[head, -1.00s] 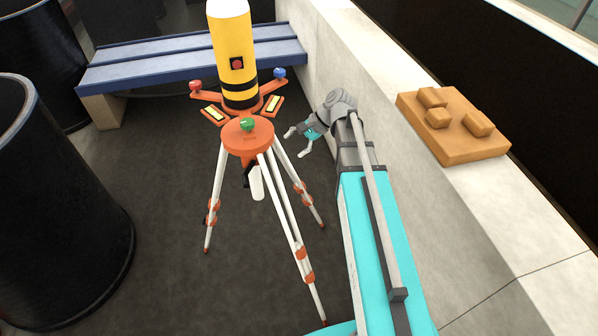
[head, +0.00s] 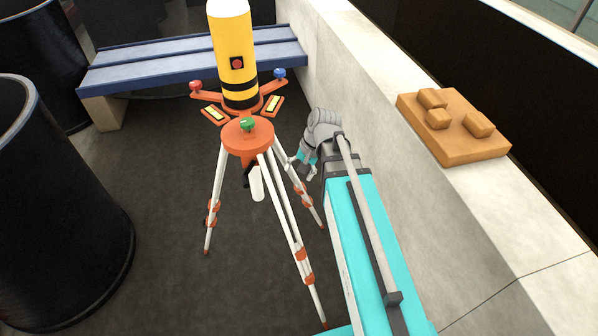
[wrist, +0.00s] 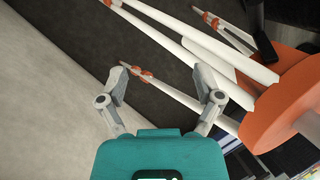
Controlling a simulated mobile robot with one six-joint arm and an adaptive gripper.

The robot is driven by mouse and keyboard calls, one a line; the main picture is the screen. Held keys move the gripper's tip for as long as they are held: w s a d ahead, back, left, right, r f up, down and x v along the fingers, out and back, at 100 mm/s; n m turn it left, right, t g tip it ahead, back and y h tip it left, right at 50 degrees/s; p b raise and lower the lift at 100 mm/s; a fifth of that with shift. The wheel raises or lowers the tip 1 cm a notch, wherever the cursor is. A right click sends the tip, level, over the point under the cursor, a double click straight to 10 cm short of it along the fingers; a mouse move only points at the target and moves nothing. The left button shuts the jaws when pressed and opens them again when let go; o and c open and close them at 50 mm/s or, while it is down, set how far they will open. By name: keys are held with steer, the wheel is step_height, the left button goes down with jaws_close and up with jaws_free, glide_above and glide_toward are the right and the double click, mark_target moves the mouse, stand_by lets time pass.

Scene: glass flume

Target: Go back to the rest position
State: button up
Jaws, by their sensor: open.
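My gripper (head: 302,168) is open and empty in the head view, just right of the tripod's orange head (head: 240,137) and close to its white legs (head: 283,205). In the wrist view my gripper (wrist: 168,80) shows two grey fingers spread apart, with nothing between them but the dark floor and a leg foot behind. The tripod head (wrist: 290,110) fills the right side of that view. Part of my gripper in the head view is small and partly hidden by my own wrist.
A blue bench (head: 180,62) is at the back. A pale wall (head: 430,190) with an orange block tray (head: 470,150) on top runs along the right. Black cylinders (head: 55,200) stand left. Dark floor (head: 160,180) lies clear between.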

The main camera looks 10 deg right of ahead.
stand_by(0.4)
steer(key=s+d+f+n+h, duration=0.1)
steer(key=s+f+n+h, duration=0.1)
steer(key=s+n+h, duration=0.2)
steer(key=shift+s+d+n+b, duration=0.3)
steer(key=shift+s+n, duration=0.3)
steer(key=shift+s, duration=0.35)
steer(key=c, duration=0.4)
